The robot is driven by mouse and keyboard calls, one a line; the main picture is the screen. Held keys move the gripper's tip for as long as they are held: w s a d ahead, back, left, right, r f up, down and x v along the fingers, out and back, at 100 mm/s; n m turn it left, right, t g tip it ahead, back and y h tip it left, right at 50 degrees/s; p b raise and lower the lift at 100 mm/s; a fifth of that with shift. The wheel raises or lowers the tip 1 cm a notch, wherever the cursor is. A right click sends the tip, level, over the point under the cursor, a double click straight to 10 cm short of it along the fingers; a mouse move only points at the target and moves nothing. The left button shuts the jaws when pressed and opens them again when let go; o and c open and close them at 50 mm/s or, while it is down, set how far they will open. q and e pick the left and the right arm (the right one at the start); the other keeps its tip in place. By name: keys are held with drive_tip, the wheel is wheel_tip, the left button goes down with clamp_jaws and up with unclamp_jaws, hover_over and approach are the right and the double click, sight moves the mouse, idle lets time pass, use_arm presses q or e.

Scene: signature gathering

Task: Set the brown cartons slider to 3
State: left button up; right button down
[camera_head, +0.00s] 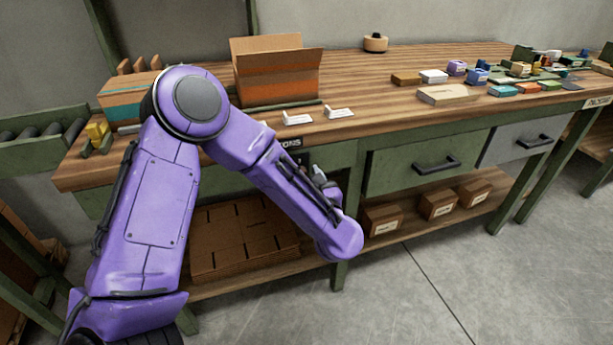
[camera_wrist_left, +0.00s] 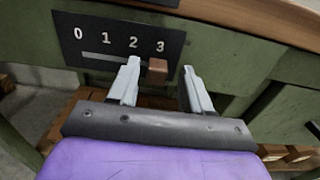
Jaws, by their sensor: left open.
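The slider panel (camera_wrist_left: 100,38) is a dark plate with the digits 0 to 3 and a groove, on the green table front. Its brown knob (camera_wrist_left: 157,69) sits at the right end of the groove, below the 3. My left gripper (camera_wrist_left: 162,66) is open, one finger on each side of the knob. The left finger looks closer to it, with a wider gap on the right; contact cannot be told. In the head view my purple left arm hides the slider; only part of the left gripper (camera_head: 318,174) shows. My right gripper is in neither view.
An open brown carton (camera_head: 278,78) stands on the wooden tabletop (camera_head: 360,85), with white cards (camera_head: 298,118) in front. Flat cardboard (camera_head: 240,238) and small brown boxes (camera_head: 382,219) lie on the lower shelf. The floor in front is clear.

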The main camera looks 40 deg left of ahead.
use_arm(q)
drive_tip(key=v, duration=1)
drive_tip(key=shift+b, duration=0.35)
drive_tip(key=shift+d, duration=0.1)
